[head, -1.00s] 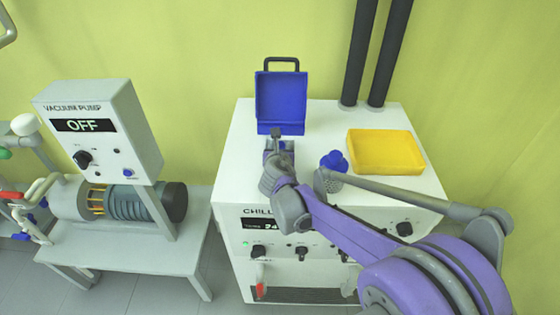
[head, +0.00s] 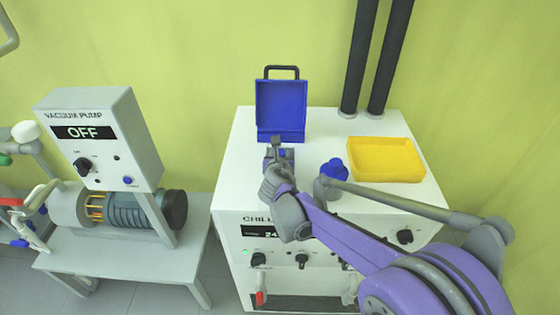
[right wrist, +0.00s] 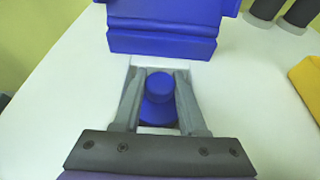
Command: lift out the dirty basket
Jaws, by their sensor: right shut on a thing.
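My right gripper (head: 277,147) reaches over the white chiller top, just in front of an upright blue lid (head: 281,106) with a dark handle. In the right wrist view, its two grey fingers are shut on a blue round knob (right wrist: 159,84) with a wider blue base. I take this to be the top of the dirty basket; its body below is hidden. The knob sits at a pale opening in front of the blue lid (right wrist: 160,38). How high it is cannot be told. A second blue knobbed part (head: 334,167) stands apart to the right. My left gripper is not in view.
A yellow tray (head: 386,160) lies on the right of the chiller top (head: 240,165). Two dark pipes (head: 372,60) rise behind it. A vacuum pump (head: 100,140), display reading OFF, stands on a bench at left. The chiller top's left strip is clear.

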